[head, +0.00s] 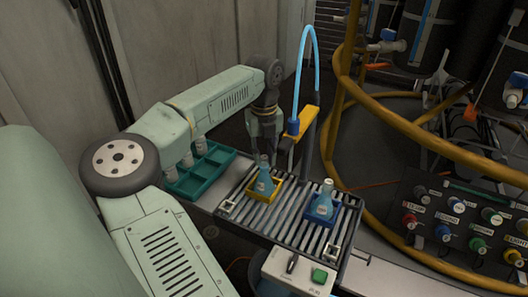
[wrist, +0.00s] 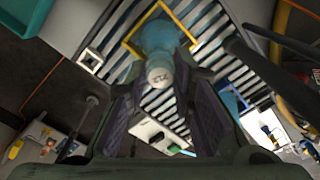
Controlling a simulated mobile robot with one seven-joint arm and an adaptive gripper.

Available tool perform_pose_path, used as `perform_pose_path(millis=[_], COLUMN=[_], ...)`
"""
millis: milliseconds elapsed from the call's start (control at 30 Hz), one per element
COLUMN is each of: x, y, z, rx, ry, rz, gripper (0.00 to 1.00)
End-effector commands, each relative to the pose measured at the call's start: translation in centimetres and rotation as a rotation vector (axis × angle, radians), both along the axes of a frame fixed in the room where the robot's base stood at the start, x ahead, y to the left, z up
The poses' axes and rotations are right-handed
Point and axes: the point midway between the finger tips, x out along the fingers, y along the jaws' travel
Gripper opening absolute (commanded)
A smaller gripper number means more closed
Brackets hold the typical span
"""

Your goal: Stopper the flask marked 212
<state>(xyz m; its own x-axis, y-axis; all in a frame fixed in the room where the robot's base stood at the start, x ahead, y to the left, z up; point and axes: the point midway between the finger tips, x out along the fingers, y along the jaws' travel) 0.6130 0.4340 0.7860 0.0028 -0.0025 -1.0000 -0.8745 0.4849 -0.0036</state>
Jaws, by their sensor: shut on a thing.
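A blue flask stands in a yellow holder (head: 251,196) on the slatted bed, and it also shows in the wrist view (wrist: 158,35). My gripper (head: 263,150) points down right over this flask. In the wrist view my gripper (wrist: 163,72) is shut on a pale grey stopper (wrist: 160,76) whose top reads 212. The stopper lines up with the flask's neck; I cannot tell whether it is seated. A second blue flask (head: 323,204) stands upright in a blue holder to the right, with a pale top. The flask labels are too small to read.
A teal rack (head: 212,168) on the left holds several pale stoppers along its left side. A control box with a green button (head: 319,276) is in front; yellow pipes curve on the right.

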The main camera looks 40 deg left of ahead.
Motion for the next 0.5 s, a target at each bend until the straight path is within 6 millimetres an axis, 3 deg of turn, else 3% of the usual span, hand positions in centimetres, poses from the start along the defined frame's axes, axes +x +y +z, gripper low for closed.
perform_pose_path(millis=[500], x=[0.01], y=[0.01], z=[-0.56], rx=[0.0], ry=[0.0], rz=[0.0], gripper=[0.07])
